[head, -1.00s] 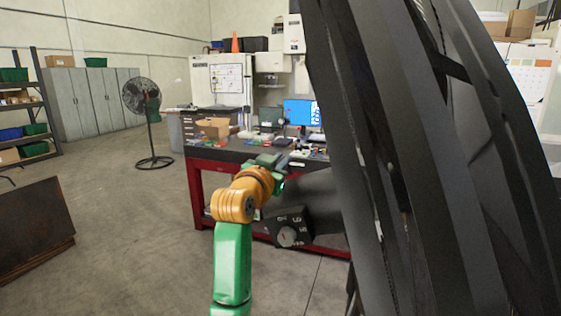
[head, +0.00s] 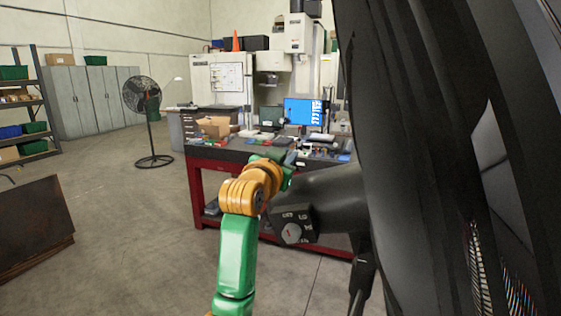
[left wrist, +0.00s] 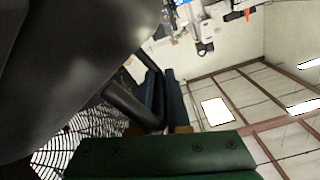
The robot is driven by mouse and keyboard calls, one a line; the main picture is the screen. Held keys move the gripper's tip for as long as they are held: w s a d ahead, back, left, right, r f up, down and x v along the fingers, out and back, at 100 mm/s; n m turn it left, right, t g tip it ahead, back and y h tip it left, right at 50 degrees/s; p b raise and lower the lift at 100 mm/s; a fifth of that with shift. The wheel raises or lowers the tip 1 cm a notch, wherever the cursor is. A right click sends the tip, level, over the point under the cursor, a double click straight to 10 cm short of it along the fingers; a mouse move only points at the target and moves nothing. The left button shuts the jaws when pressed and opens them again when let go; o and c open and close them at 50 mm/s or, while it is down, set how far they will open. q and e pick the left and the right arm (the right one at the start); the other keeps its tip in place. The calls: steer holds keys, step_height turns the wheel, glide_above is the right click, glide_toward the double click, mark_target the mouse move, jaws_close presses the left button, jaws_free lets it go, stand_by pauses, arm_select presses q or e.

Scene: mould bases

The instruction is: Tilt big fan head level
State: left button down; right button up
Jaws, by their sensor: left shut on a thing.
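The big fan head (head: 450,150) fills the right side of the head view, very close, its dark shroud seen from the side. Its motor housing (head: 335,195) with a control box and dial (head: 292,228) juts out to the left. My left gripper (head: 283,165) is behind the housing's upper left end, its fingertips hidden in the head view. In the left wrist view my left gripper (left wrist: 160,100) is shut on a dark bar of the fan, beside the large black housing (left wrist: 75,60) and the wire grille (left wrist: 85,130). My right gripper is out of view.
A red-framed workbench (head: 197,200) with a monitor and boxes stands behind the fan. A smaller pedestal fan (head: 140,95) stands farther back at left, near grey cabinets (head: 95,100). A rusty brown panel (head: 35,225) is at lower left. The floor between is clear.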

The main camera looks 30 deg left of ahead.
arm_select(q)
steer(key=d+r+m, duration=0.1)
steer(key=d+r, duration=0.1)
steer(key=d, duration=0.1)
steer(key=w+d+r+m, duration=0.1)
steer(key=d+r+m, duration=0.1)
steer(key=d+r, duration=0.1)
steer(key=shift+w+r, duration=0.2)
steer(key=shift+r, duration=0.15)
